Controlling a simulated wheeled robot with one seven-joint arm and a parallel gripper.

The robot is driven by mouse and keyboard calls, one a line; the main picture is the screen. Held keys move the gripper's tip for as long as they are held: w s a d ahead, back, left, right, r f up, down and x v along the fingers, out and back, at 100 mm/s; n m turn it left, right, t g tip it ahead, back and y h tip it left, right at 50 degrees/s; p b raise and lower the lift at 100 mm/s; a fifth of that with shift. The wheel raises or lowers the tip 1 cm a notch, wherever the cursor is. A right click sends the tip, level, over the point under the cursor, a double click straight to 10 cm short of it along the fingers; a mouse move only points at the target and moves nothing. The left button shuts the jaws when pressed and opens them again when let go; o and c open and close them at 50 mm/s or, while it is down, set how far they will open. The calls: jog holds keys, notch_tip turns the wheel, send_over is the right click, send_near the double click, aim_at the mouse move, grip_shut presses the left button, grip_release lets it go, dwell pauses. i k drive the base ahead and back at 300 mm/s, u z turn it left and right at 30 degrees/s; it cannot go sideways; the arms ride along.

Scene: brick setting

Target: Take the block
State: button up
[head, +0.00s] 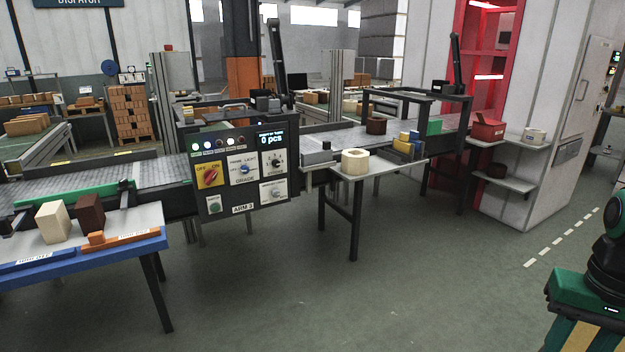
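Several blocks are in view, and I cannot tell which one the task means. A cream block (53,222) and a dark brown block (90,212) stand side by side on the near-left table (145,217). A cream, angular block with a hollow top (355,161) sits on a small table in the middle. My gripper is not in view; only part of my arm shows at the right edge.
A control panel (240,170) stands in front of the conveyor (120,173). A red bin (488,130) is on a right-hand shelf. The front floor (400,280) is clear.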

aim_at(354, 161)
jog(key=u, duration=0.15)
jog(key=i, duration=2.9)
jog(key=u, duration=0.1)
